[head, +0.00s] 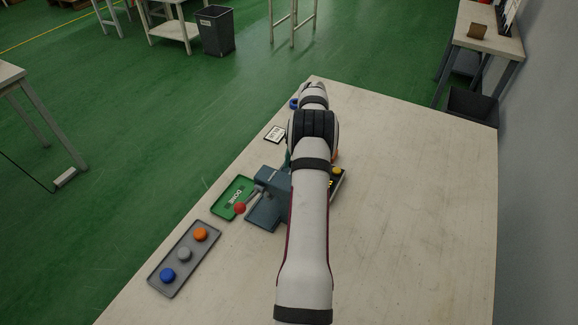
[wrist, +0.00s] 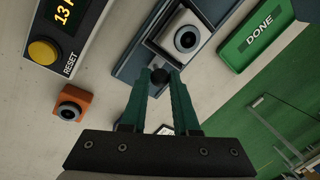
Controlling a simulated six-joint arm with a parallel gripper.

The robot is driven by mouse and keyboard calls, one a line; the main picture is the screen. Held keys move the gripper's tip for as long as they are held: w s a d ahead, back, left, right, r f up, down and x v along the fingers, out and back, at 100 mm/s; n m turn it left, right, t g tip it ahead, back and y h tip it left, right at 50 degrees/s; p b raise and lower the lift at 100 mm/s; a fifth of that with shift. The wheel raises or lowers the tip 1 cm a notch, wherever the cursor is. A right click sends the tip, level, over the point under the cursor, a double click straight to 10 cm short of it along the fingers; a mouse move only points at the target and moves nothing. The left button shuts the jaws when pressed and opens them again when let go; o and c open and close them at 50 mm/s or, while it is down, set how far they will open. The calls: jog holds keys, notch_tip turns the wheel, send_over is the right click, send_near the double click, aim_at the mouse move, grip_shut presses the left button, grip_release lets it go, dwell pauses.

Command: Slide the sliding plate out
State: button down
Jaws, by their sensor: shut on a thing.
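In the wrist view, my gripper (wrist: 160,80) has its two green fingers closed on a small black knob (wrist: 159,74). The knob is at the near end of the blue-grey sliding plate (wrist: 148,58). A light grey block with a dark round top (wrist: 183,40) sits just beyond the knob, on or above the plate. In the head view, the blue-grey station (head: 264,212) is partly hidden behind my arm, and my gripper and the knob are hidden there.
A red-ball lever (head: 240,208) stands beside the station. A green DONE tray (head: 232,190) lies left of it. A dark tray (head: 163,287) holds orange, grey and blue buttons. An orange block (wrist: 71,104) and a counter with a yellow RESET button (wrist: 42,52) are near my gripper. The table's right side is clear.

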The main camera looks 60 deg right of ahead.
jog(key=c, duration=0.7)
grip_release()
jog(key=shift+o, duration=0.2)
notch_tip(320, 180, up, 16)
jog(key=s+d, duration=0.1)
jog(key=s, duration=0.1)
jog(key=shift+s+d+f, duration=0.25)
jog(key=shift+d, duration=0.05)
